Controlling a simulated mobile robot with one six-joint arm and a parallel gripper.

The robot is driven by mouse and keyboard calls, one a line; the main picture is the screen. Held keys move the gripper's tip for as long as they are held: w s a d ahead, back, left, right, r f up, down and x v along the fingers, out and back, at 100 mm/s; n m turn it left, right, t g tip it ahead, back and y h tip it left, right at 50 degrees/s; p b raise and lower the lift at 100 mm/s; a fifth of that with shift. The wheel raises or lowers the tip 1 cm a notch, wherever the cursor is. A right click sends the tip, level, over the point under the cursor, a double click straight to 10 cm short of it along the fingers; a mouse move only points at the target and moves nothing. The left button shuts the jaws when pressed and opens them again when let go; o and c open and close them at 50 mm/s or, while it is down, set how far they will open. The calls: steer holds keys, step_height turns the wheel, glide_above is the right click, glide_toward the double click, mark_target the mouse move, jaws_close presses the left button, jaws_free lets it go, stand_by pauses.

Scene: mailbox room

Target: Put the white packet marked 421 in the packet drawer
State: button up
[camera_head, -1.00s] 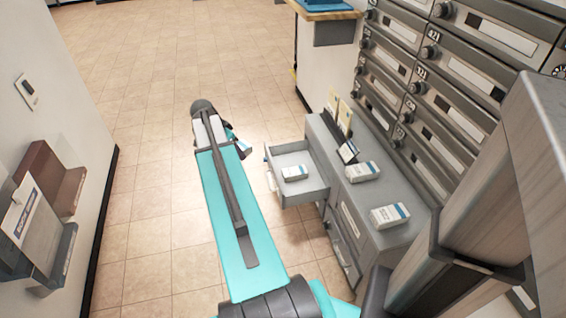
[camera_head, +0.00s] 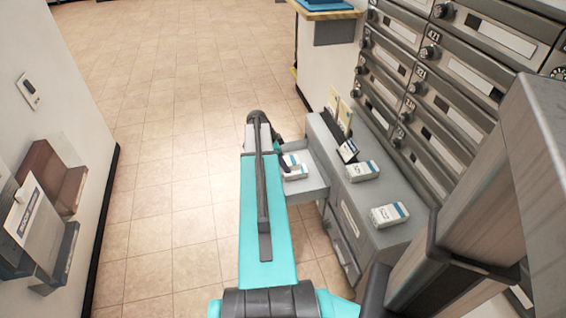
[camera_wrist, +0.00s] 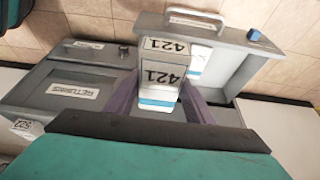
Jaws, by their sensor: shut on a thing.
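The white packet marked 421 (camera_wrist: 162,80) has a blue band and is gripped between the two purple fingers of my gripper (camera_wrist: 158,100). In the wrist view it hangs in front of the open grey packet drawer (camera_wrist: 235,62); its exact height over the drawer is hard to tell. In the head view the drawer (camera_head: 317,182) is pulled out from the grey cabinet, and my arm covers its left part. Another white packet (camera_head: 296,173) lies in the drawer; it shows partly behind the held packet in the wrist view (camera_wrist: 197,64).
Two white packets, one nearer (camera_head: 389,216) and one farther (camera_head: 362,171), lie on the cabinet top (camera_head: 350,195). A small dark holder with cards (camera_head: 347,150) stands there. Numbered mailboxes (camera_head: 455,85) rise on the right. A drawer labelled RETURNS (camera_wrist: 75,92) is shut. The floor at left is clear.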

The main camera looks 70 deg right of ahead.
steer(key=shift+s+f, duration=0.1)
steer(key=shift+s+d+f+b, duration=0.65)
steer(key=shift+s+f, duration=0.1)
steer(key=shift+f, duration=0.3)
steer(key=shift+s+d+f+b, duration=0.5)
steer(key=shift+s+d+f, duration=0.2)
steer(key=shift+f, duration=0.3)
steer(key=shift+s+d+f+b, duration=0.6)
steer(key=shift+s+f, duration=0.2)
steer(key=shift+f, duration=0.25)
steer(key=shift+w+a+f+b+x, duration=0.25)
steer(key=shift+b+x, duration=0.6)
steer(key=shift+x, duration=1)
steer(key=shift+w+a+f+b+x, duration=0.1)
steer(key=shift+w+a+b+x, duration=0.2)
steer(key=shift+b+x, duration=1.05)
steer(key=shift+w+a+f+b+x, duration=0.2)
steer(key=shift+w+b+x, duration=0.2)
steer(key=shift+x, duration=1.9)
steer(key=shift+r, duration=0.1)
steer(key=o, duration=1.2)
steer(key=shift+a, duration=0.1)
